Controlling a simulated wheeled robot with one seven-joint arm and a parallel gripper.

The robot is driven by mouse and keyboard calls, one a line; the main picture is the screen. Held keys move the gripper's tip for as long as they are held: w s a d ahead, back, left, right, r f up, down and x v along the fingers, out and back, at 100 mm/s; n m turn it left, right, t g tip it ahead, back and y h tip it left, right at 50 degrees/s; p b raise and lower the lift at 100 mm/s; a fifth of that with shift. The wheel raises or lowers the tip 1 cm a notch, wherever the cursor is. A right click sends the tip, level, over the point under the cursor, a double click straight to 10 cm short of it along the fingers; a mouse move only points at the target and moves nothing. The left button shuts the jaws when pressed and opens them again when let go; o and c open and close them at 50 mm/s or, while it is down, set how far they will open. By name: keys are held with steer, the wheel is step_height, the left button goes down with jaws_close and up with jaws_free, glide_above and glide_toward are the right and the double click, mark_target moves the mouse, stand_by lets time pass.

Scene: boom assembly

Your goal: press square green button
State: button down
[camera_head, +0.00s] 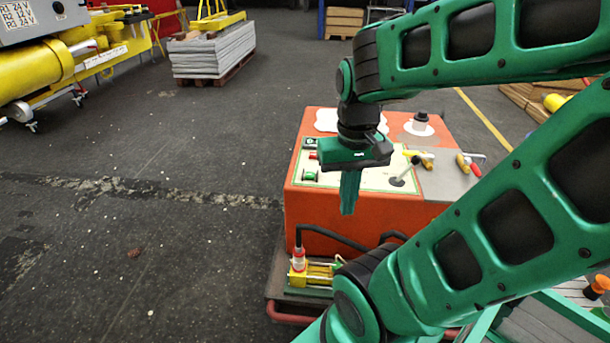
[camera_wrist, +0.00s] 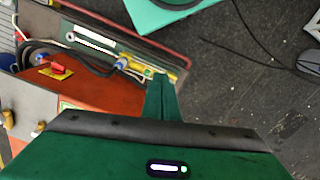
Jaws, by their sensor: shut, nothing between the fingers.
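My gripper (camera_head: 349,208) points down in the head view, in front of the near edge of an orange control box (camera_head: 330,205). Its green fingers are shut and empty; they also show in the wrist view (camera_wrist: 161,98). A pale panel (camera_head: 335,178) lies on top of the box. At its left end are a small dark green squarish part (camera_head: 309,143) and a green knob-like part (camera_head: 310,175). I cannot tell for sure which is the square green button. My gripper body hides part of the panel.
A lever (camera_head: 402,178) and yellow-and-red handles (camera_head: 465,163) stand on the box's right side. A yellow device with hoses (camera_head: 315,273) sits below its front. A stack of grey sheets (camera_head: 213,52) stands behind.

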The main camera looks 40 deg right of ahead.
steer(key=n+t+h, duration=0.2)
steer(key=t+h, duration=0.2)
steer(key=h, duration=0.4)
glide_above(308, 176)
step_height(308, 176, down, 6)
steer(key=shift+r, duration=0.15)
steer(key=shift+s, duration=0.1)
steer(key=shift+f, duration=4.4)
steer(key=shift+f, duration=0.15)
steer(key=shift+f, duration=0.2)
